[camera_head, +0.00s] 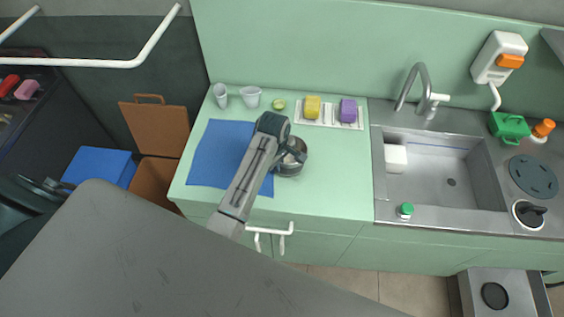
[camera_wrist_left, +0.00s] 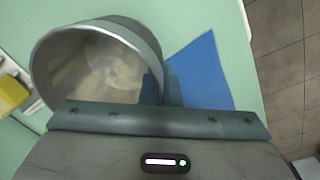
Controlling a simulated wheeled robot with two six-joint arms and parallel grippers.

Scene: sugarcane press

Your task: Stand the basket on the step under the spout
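A round grey metal vessel (camera_head: 290,165), open at the top, is over the green counter beside the blue mat; I cannot tell if it is the basket. It fills the upper left of the left wrist view (camera_wrist_left: 95,65), tilted in that picture. My left gripper (camera_head: 292,153) is at its rim. In the wrist view the fingers (camera_wrist_left: 161,87) are close together, one inside and one outside the wall, pinching it. Whether the vessel touches the counter is unclear. A curved tap spout (camera_head: 415,80) stands behind the sink. No step is clearly recognisable. My right gripper is out of view.
A blue mat (camera_head: 215,150) lies left of the vessel. Two pale cups (camera_head: 250,96), a green fruit (camera_head: 279,104) and a rack with yellow and purple sponges (camera_head: 330,123) line the back. The sink (camera_head: 430,185) is to the right. The counter's right part is clear.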

